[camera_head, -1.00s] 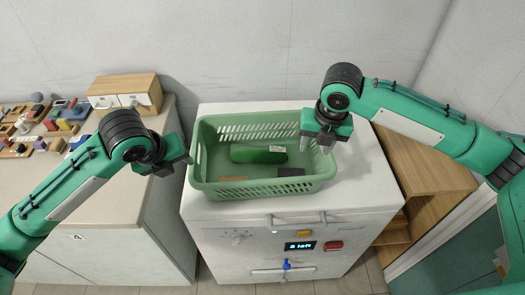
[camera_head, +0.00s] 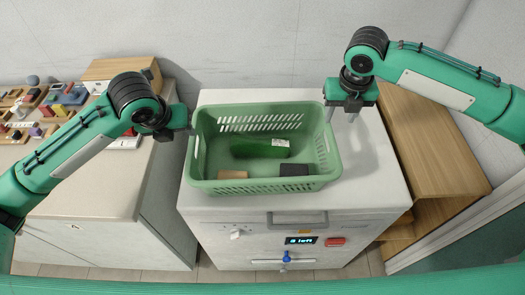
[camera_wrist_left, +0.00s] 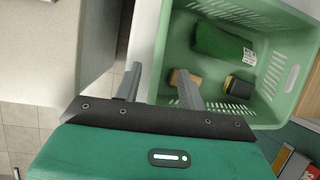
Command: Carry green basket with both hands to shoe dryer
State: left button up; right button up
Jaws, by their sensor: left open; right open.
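The green basket (camera_head: 262,187) is an open, perforated tub on top of a white machine (camera_head: 375,185). In it lie a dark green packet (camera_head: 258,147), a tan block (camera_head: 232,176) and a black block (camera_head: 295,170). My left gripper (camera_head: 190,130) is open at the basket's left end; in the left wrist view (camera_wrist_left: 160,88) its fingers appear on either side of that wall. My right gripper (camera_head: 342,115) is open at the back right corner, fingers pointing down near the rim. I cannot tell whether either gripper touches the basket. I cannot identify a shoe dryer.
A counter (camera_head: 90,190) on the left holds a wooden box (camera_head: 120,72) and several small coloured items. A wooden shelf unit (camera_head: 430,165) stands to the right of the machine. The wall is close behind. The machine's front has a lit display (camera_head: 301,240).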

aim_at(191, 141)
pick_arm(q)
jog(key=x, duration=1)
jog(key=shift+f, duration=0.35)
pick_arm(e)
jog(key=f, duration=0.7)
jog(key=w+f, duration=0.1)
jog(key=f, duration=0.2)
jog(key=shift+a+f, duration=0.1)
jog(key=shift+f, duration=0.2)
pick_arm(q)
grip_shut()
pick_arm(e)
grip_shut()
